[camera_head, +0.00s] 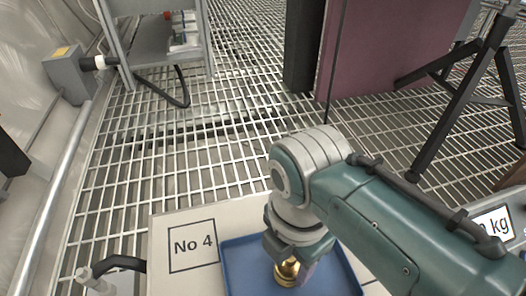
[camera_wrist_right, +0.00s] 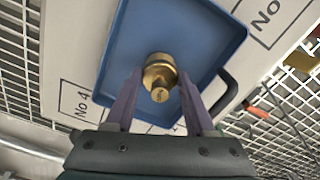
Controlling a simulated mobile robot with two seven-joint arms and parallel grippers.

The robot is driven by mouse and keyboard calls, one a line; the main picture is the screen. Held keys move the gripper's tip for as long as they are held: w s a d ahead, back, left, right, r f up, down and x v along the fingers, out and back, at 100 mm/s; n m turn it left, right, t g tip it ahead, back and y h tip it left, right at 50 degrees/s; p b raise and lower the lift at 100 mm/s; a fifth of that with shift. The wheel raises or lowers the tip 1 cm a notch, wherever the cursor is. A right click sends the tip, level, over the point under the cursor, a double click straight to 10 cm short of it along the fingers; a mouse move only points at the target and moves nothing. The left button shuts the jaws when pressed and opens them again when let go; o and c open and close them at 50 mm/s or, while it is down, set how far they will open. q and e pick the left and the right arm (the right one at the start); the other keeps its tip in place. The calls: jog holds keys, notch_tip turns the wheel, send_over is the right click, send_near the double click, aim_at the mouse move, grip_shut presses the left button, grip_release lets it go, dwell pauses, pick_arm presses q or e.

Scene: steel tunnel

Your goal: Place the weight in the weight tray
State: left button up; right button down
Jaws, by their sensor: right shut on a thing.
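The weight (camera_head: 286,273) is a small brass-coloured piece with a knob. It also shows in the right wrist view (camera_wrist_right: 159,74), between my fingertips and over the tray floor. The weight tray (camera_head: 240,270) is a shallow blue tray with a raised rim, seen also in the right wrist view (camera_wrist_right: 205,38). My right gripper (camera_head: 291,264) reaches down over the tray, shut on the weight, with its purple fingers (camera_wrist_right: 159,82) on either side. I cannot tell whether the weight's base touches the tray. My arm hides part of the tray. My left gripper is not in view.
The tray lies on a pale board (camera_head: 180,280) marked "No 4" (camera_head: 192,245). A sign ending in "kg" (camera_head: 494,224) is at the right edge. A grey shelf stand (camera_head: 150,45), a maroon panel (camera_head: 400,45) and a black tripod (camera_head: 460,100) stand on the grating beyond.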

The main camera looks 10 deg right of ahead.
jog(key=shift+f, duration=0.1)
jog(key=shift+c, duration=1.3)
grip_release()
notch_tip(320, 180, up, 12)
jog(key=p, duration=1.1)
jog(key=s+d+r+m+t, duration=0.3)
jog(key=s+d+r+m, duration=0.6)
jog(key=m, duration=1.1)
notch_tip(320, 180, up, 3)
jog(key=s, duration=0.2)
jog(key=shift+s+d+f+m+t, duration=0.15)
jog(key=shift+s+m+t, duration=0.15)
jog(key=shift+s+m, duration=0.1)
